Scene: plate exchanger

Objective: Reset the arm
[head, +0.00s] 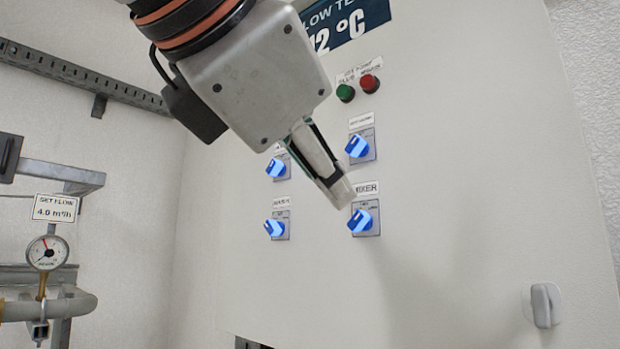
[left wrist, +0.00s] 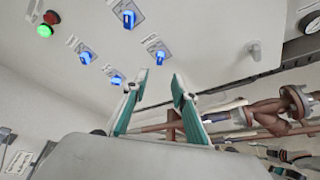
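My left gripper (head: 338,185) hangs in front of a light grey control panel (head: 460,200), seen nearly edge-on in the head view, its fingertips pointing down and right beside the MIXER knob (head: 360,221). In the left wrist view the gripper (left wrist: 158,88) has its two fingers well apart with nothing between them. Three other blue knobs sit on the panel: upper right (head: 358,146), upper left (head: 276,168) and lower left (head: 274,228). Whether the fingers touch the panel cannot be told. My right gripper is not in view.
A green button (head: 345,92) and a red button (head: 369,83) sit above the knobs, below a partly hidden display (head: 345,22). A panel handle (head: 545,305) is at lower right. A gauge (head: 47,252) and pipes stand at left. More pipes (left wrist: 270,110) show in the wrist view.

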